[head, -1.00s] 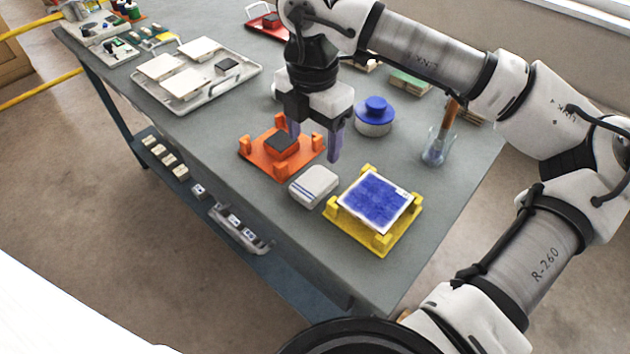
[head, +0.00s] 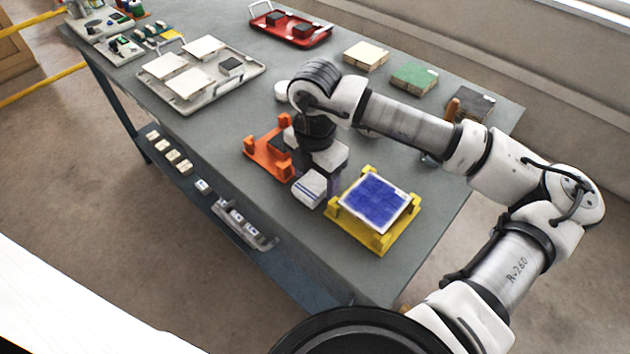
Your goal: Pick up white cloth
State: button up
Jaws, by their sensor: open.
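The white cloth (head: 308,189), folded and with blue stripes, lies on the grey table between the orange fixture and the yellow fixture. My gripper (head: 322,188) points down low over the table, right at the cloth. It is open. One finger shows just behind and to the right of the cloth; the other is hidden by the gripper body and the cloth. I cannot tell whether the fingers touch the cloth or stand on both sides of it.
The orange fixture (head: 256,157) with a dark block is close on the left. The yellow fixture (head: 377,243) with a blue tile (head: 373,203) is close on the right. A grey tray (head: 213,92) with white tiles lies farther back. The table front is clear.

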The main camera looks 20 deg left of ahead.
aim_at(315, 181)
jog(key=c, duration=0.7)
jog(key=shift+r, duration=0.15)
jog(key=shift+c, duration=0.2)
notch_tip(315, 181, up, 20)
jog(key=b, duration=0.2)
jog(key=shift+b, duration=0.4)
jog(key=o, duration=0.3)
jog(key=c, duration=0.4)
